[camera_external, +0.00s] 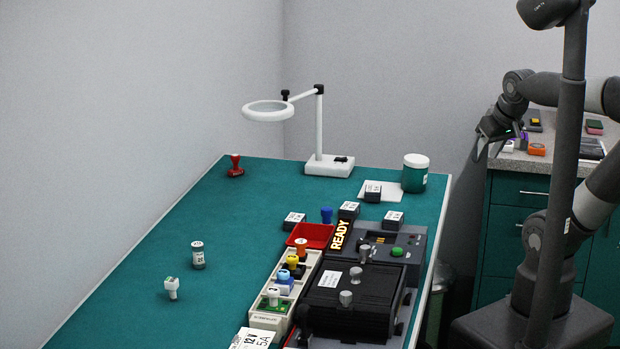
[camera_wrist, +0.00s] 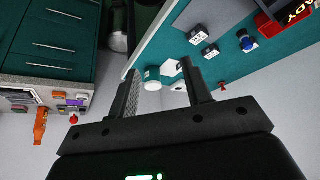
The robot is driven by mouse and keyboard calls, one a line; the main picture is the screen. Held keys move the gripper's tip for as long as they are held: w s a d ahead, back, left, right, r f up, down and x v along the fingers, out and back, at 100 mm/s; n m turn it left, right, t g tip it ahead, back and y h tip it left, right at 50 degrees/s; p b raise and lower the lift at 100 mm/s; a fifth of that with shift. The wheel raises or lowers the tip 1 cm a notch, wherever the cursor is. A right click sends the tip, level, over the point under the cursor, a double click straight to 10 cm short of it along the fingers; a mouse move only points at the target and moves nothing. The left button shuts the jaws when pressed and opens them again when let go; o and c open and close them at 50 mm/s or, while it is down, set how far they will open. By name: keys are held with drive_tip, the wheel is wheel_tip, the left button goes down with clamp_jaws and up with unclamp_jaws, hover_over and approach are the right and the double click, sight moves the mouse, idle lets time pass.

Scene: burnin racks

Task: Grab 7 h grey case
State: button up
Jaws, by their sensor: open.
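Several small dark grey cases with white labels stand on the green table around the far end of the equipment: one on a white sheet (camera_external: 373,192), one beside the blue knob (camera_external: 348,210), one behind the black unit (camera_external: 393,219) and one by the red tray (camera_external: 293,220). The label print is too small to read, so I cannot tell which is 7 h. The wrist view shows some cases too, one (camera_wrist: 197,35) and another (camera_wrist: 210,51). My gripper (camera_external: 490,148) is open and empty, raised right of the table, well apart from the cases; its fingers (camera_wrist: 160,78) show in the wrist view.
A white jar with a green band (camera_external: 414,173) stands near the cases. A magnifier lamp (camera_external: 328,165) is behind them. A side counter (camera_external: 520,160) holds small items. The table's left side is mostly clear.

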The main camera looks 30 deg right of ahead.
drive_tip(key=shift+o, duration=0.4)
drive_tip(key=o, duration=0.6)
drive_tip(key=w+a+r+n+g, duration=0.1)
drive_tip(key=w+a+r, duration=0.1)
drive_tip(key=w, duration=0.3)
drive_tip(key=w+a+r+n, duration=0.1)
drive_tip(key=w+a+r, duration=0.15)
drive_tip(key=w, duration=0.35)
drive_tip(key=n+g, duration=0.5)
drive_tip(key=n, duration=0.1)
hover_over(295, 217)
wheel_tip(295, 217, down, 21)
drive_tip(key=shift+s+a+f, duration=0.15)
drive_tip(key=shift+f, duration=2.85)
